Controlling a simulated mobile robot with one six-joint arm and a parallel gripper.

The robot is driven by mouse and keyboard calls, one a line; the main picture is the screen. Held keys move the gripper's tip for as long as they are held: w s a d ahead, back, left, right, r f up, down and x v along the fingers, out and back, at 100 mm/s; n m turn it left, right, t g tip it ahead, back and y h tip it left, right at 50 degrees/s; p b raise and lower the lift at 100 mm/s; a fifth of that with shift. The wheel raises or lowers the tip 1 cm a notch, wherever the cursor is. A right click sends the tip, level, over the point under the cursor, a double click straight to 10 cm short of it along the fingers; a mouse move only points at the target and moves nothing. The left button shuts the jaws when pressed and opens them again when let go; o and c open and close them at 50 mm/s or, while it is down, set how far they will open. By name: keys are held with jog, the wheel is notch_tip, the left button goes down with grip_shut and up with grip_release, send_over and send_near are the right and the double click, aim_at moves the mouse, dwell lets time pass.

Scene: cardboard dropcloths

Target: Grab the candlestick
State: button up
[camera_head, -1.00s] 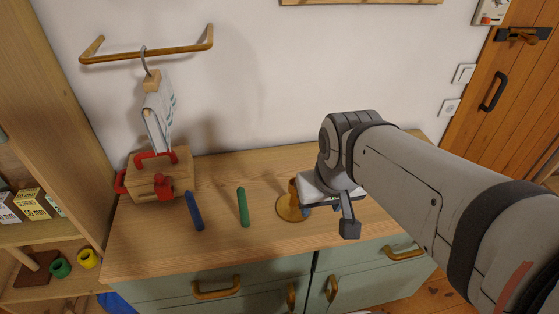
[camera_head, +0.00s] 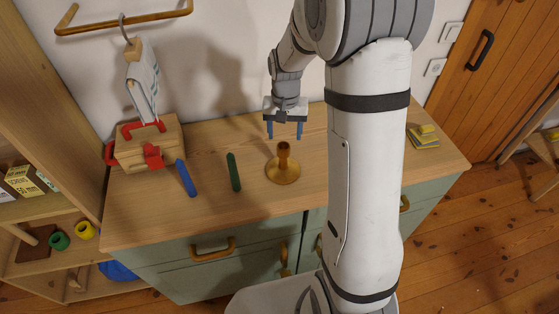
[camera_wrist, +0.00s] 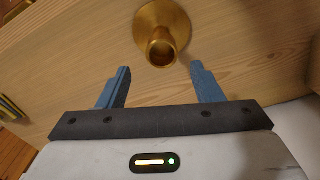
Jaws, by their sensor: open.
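The candlestick (camera_head: 283,168) is brass-coloured, with a round base and a short stem with an open socket. It stands upright on the wooden top of the green cabinet (camera_head: 262,205). My gripper (camera_head: 285,131) is open and empty above the cabinet top, just behind the candlestick in the head view. In the wrist view the candlestick (camera_wrist: 162,38) is at the top centre. The two blue fingers (camera_wrist: 158,78) are spread apart, with the candlestick beyond their tips and roughly midway between them. No contact shows.
A green candle (camera_head: 233,172) and a blue candle (camera_head: 186,178) lie left of the candlestick. Yellow pads (camera_head: 424,137) lie at the right end. The wall is close behind.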

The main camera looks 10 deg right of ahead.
aim_at(283, 151)
jog(key=f+p, duration=0.1)
jog(key=f, duration=0.2)
jog(key=f+p, duration=0.1)
jog(key=f, duration=0.3)
jog(key=shift+s+a+f, duration=0.2)
jog(key=shift+f, duration=0.1)
jog(key=shift+c, duration=0.3)
grip_shut()
jog(key=shift+r, duration=0.1)
